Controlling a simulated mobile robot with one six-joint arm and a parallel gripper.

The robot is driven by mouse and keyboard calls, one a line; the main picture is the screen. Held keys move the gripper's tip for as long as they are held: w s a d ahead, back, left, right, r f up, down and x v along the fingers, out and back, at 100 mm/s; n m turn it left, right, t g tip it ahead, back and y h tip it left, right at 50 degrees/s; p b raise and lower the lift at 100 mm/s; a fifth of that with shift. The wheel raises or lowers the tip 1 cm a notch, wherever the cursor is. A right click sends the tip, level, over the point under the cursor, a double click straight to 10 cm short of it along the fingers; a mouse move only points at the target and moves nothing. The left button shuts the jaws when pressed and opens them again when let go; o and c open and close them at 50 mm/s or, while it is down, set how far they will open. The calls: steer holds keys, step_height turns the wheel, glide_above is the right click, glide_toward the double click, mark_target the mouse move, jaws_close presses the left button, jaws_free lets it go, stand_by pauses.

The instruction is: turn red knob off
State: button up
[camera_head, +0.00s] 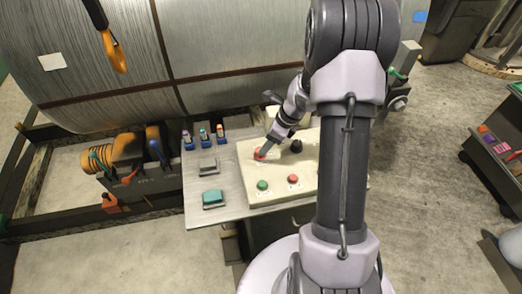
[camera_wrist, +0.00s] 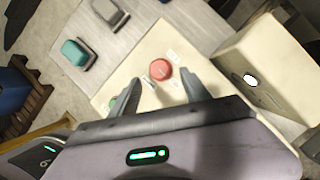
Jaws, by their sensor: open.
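A cream control panel (camera_head: 276,197) lies on a grey table. The red knob (camera_head: 259,155) is near its upper left corner. In the wrist view the red knob (camera_wrist: 160,68) is a round red cap on the cream surface, with small labels beside it. My gripper (camera_head: 265,150) is at the knob. In the wrist view my gripper (camera_wrist: 172,82) is open, with one finger on each side of the knob and gaps between. I cannot tell the exact height of the fingertips over the panel, nor the knob's setting.
A black knob (camera_head: 296,146), a green button (camera_head: 262,185) and a red button (camera_head: 293,179) are on the same panel. A teal-topped switch (camera_head: 213,197) and a grey one (camera_head: 208,166) sit left of it. A cream box (camera_wrist: 265,65) stands close right of my gripper.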

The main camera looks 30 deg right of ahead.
steer(key=b+x, duration=0.1)
steer(key=x, duration=0.4)
steer(key=shift+f, duration=0.1)
jaws_close()
